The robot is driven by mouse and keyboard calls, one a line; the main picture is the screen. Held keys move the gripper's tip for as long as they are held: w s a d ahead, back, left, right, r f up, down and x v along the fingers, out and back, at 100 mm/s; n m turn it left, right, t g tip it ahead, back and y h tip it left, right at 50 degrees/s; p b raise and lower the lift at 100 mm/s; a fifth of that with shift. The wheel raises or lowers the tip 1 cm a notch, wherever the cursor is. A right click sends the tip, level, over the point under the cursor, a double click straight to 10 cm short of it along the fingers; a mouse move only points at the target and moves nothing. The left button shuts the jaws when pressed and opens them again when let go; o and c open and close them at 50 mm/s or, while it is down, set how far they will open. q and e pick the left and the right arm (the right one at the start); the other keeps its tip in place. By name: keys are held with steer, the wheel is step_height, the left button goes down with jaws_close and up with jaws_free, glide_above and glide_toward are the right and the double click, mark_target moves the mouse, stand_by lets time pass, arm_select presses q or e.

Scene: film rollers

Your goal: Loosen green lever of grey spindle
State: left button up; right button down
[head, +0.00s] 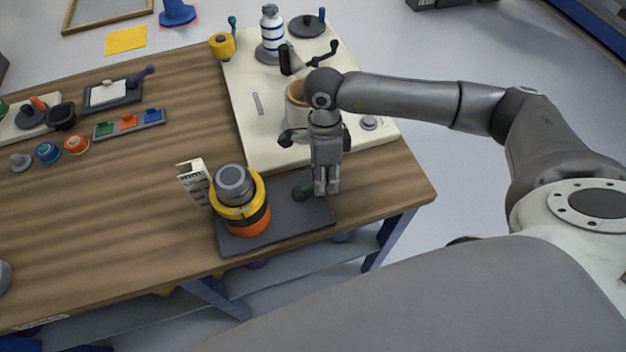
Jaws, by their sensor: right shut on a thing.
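The green lever (302,193) shows as a dark green knobbed end low over the dark grey base plate (275,233) near the table's front right corner. My right gripper (326,190) points down at the right side of this plate. Its fingers are shut on the lever, just right of the knob, and hide the rest of it. I cannot make out the grey spindle clearly; the gripper may cover it. On the plate's left part stands a stacked roller (254,217) with orange, black and yellow bands and a grey top. My left gripper is not in view.
A small white printed card (194,184) stands left of the stacked roller. The middle of the wooden table (110,215) is clear.

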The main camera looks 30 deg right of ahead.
steer(key=shift+w+r, duration=0.1)
steer(key=shift+w, duration=0.05)
stand_by(0.3)
steer(key=c, duration=1.2)
jaws_free()
step_height(320, 180, up, 12)
steer(key=w, duration=0.2)
steer(key=shift+d, duration=0.35)
steer(key=shift+f, duration=0.2)
